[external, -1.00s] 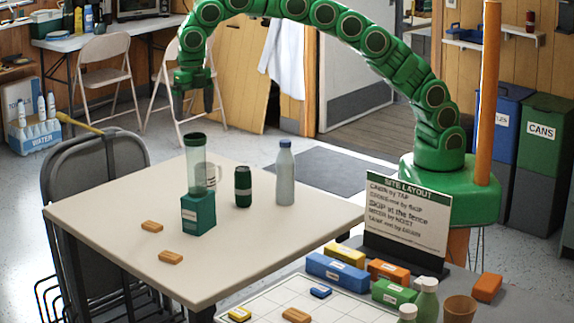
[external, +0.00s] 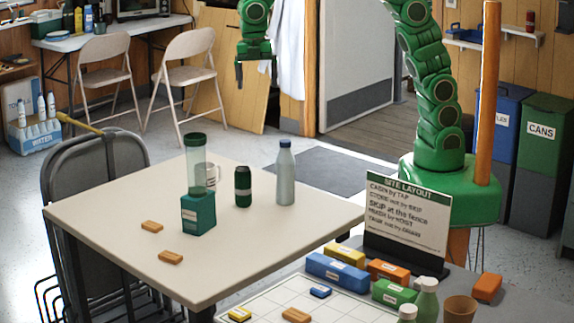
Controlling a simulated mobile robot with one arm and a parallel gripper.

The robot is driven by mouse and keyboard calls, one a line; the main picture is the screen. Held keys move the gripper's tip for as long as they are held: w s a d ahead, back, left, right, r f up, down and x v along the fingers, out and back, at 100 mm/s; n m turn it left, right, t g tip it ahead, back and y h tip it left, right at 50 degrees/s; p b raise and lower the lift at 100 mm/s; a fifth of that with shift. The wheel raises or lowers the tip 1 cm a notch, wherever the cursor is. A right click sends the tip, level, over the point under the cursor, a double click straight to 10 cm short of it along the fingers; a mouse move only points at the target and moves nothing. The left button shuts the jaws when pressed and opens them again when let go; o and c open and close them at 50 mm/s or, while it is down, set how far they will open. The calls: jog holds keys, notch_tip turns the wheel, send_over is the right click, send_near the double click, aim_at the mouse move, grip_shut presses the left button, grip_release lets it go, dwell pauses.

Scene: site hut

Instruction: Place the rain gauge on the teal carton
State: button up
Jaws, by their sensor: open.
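The rain gauge (external: 195,168), a clear tube with a dark green cap, stands upright on top of the teal carton (external: 199,214) on the light table (external: 270,230). My gripper (external: 256,75) is open and empty. It hangs in the air above and to the right of the gauge in the picture, well apart from it.
A white mug (external: 212,176) is partly hidden behind the gauge. A dark green can (external: 243,187) and a pale bottle (external: 285,175) stand to the right. Two wooden blocks (external: 152,226) lie at the front left. A sign (external: 408,218) and coloured blocks occupy the nearer table.

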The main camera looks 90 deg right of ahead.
jog(key=s+d+f+m, duration=0.2)
jog(key=s+m, duration=0.3)
jog(key=s, duration=0.7)
jog(key=s+d+f+m, duration=0.2)
jog(key=s+m, duration=0.4)
jog(key=s, duration=0.7)
jog(key=s+d+f+m+g, duration=0.1)
jog(key=s+d+m, duration=0.3)
jog(key=s, duration=0.9)
jog(key=shift+s+d+f+m, duration=0.15)
jog(key=shift+s+f+m, duration=0.1)
jog(key=shift+f+m, duration=0.6)
